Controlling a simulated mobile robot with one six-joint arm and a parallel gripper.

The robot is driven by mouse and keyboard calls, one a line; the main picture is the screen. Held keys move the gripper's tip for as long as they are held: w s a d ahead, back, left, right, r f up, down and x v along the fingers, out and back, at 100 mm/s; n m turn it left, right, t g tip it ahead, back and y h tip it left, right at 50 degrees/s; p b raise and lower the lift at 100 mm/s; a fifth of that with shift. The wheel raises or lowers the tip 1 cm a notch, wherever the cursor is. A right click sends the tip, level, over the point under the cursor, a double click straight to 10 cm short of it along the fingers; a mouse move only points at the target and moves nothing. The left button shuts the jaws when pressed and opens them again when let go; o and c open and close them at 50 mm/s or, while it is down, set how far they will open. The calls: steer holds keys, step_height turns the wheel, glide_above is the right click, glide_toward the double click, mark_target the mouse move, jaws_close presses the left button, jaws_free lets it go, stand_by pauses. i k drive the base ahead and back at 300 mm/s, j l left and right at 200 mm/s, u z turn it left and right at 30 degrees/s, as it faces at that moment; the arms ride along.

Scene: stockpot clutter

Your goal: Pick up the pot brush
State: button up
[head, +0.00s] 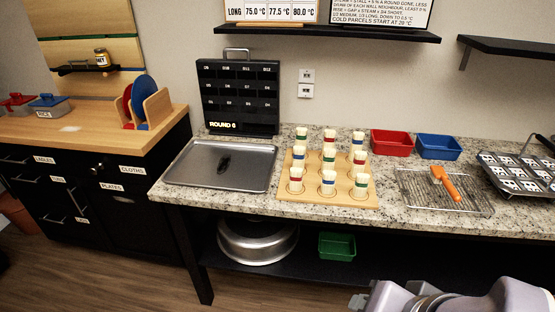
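My gripper (360,299) shows only in part at the bottom edge, below and in front of the counter, well apart from the tool. Its fingers are mostly cut off, so I cannot tell whether it is open.
A metal tray (180,173) with a dark object (224,163) lies at left. A wooden board (352,201) holds several banded cups. Red (391,143) and blue (438,147) bins stand behind the rack; a patterned tin (522,172) is at right. Shelves hang above.

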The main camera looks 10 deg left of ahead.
mark_target(437, 173)
steer(key=i+l, duration=1.3)
steer(key=l, duration=0.25)
